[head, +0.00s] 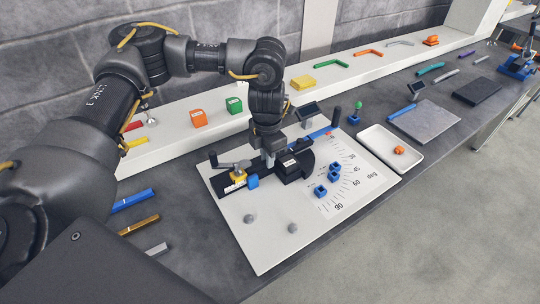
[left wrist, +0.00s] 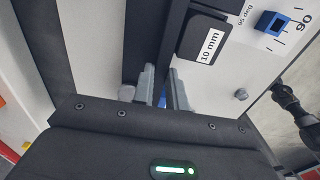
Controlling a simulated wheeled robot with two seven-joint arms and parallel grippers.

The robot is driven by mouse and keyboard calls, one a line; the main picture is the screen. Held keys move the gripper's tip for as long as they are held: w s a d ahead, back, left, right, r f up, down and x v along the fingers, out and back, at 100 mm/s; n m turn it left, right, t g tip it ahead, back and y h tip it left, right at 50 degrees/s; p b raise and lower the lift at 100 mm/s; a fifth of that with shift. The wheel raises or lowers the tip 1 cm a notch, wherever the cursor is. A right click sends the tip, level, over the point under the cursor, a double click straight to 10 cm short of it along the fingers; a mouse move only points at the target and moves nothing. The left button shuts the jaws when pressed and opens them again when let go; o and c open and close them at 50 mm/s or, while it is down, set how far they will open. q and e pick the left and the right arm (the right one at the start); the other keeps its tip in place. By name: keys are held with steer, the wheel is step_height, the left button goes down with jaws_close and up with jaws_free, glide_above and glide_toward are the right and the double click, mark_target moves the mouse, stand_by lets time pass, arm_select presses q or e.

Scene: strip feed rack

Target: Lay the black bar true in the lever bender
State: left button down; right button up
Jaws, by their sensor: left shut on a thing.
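My left gripper (head: 270,160) points down over the middle of the lever bender, whose pale board (head: 240,225) carries a black former, a lever with upright handles and an angle scale. In the left wrist view its two grey fingers (left wrist: 163,88) are shut on a dark strip, which I take for the black bar (left wrist: 174,50). The strip runs away from me beside the block labelled 10 mm (left wrist: 206,38). In the head view the fingers and dark bender parts hide the bar, so I cannot tell whether it is seated or true. My right gripper is not in view.
A yellow clamp (head: 238,175) stands left of the gripper. Blue pegs (head: 320,191) sit by the scale. A white tray (head: 376,147) with an orange piece lies right of the board. Blue, brown and grey bars (head: 139,225) lie at left. A pale shelf (head: 175,151) runs behind.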

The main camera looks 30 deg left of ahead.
arm_select(q)
steer(key=shift+f, duration=0.4)
steer(key=c, duration=1.3)
jaws_free()
step_height(320, 180, up, 11)
steer(key=shift+f+b, duration=0.1)
steer(key=shift+b, duration=0.3)
